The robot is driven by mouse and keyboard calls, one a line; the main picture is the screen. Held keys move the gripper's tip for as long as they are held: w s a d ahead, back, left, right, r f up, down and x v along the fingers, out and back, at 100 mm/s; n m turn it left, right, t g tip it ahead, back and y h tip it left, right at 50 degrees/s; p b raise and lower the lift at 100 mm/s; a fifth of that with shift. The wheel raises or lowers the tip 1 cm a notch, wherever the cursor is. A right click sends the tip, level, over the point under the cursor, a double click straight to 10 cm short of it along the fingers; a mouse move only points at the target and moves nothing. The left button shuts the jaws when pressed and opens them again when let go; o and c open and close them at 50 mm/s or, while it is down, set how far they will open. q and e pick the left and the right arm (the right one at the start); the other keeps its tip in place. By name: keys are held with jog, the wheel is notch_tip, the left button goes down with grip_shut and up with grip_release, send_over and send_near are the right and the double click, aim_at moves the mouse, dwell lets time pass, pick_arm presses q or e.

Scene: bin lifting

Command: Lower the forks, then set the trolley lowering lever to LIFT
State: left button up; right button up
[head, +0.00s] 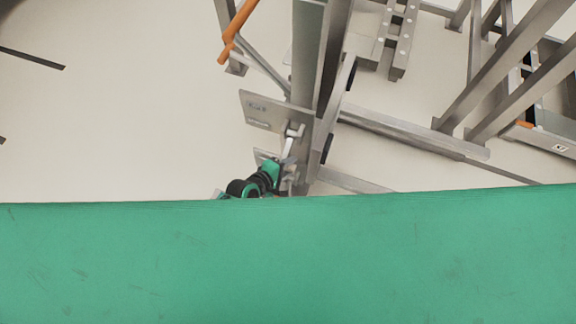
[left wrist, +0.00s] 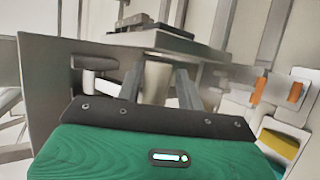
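The grey metal trolley shows at the top centre of the head view, with an upright mast (head: 308,60) and a side plate (head: 265,110) carrying small labels. A short pale lever (head: 289,145) stands out beside the plate. My left gripper (head: 284,172), black and green, is at this lever, low on the mast. In the left wrist view, the two fingers of my left gripper (left wrist: 159,82) stand on either side of a pale cylindrical handle (left wrist: 156,82). I cannot tell whether they press on it. I cannot make out the lever's setting or the forks' height. My right gripper is out of view.
An orange handle (head: 236,30) sticks out left of the mast. Metal rails (head: 400,128) and slanted frames (head: 505,70) fill the right side. A broad green surface covers the bottom of the head view and hides what lies below. The pale floor (head: 110,120) at the left is mostly clear.

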pick_arm(q)
jog(key=shift+o, duration=0.5)
jog(key=shift+w, duration=0.2)
jog(key=shift+r, duration=0.1)
jog(key=shift+a, duration=0.1)
jog(key=shift+s+a+r, duration=0.15)
jog(key=shift+s, duration=0.05)
jog(key=v, duration=1.3)
jog(key=shift+s, duration=0.1)
